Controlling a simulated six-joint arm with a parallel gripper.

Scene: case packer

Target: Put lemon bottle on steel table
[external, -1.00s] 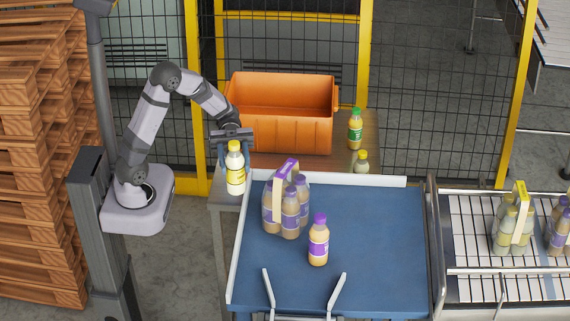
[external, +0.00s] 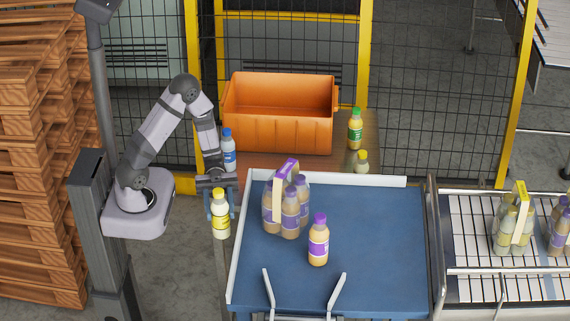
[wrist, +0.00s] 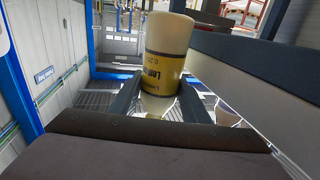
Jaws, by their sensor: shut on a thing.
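The lemon bottle (external: 221,222), with a yellow cap and yellow label, hangs upright in my gripper (external: 218,200). My gripper is shut on its upper part, left of the blue table's white rim. The table behind the blue one, with a brownish top (external: 340,165), may be the steel table; I cannot tell for sure. My gripper hides its front left corner.
An orange crate (external: 278,135) and bottles with blue (external: 229,155), green (external: 355,130) and pale yellow caps (external: 361,163) stand at the back. The blue table (external: 370,250) holds a purple-capped pack (external: 288,210) and single bottle (external: 318,245). Its right part is clear.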

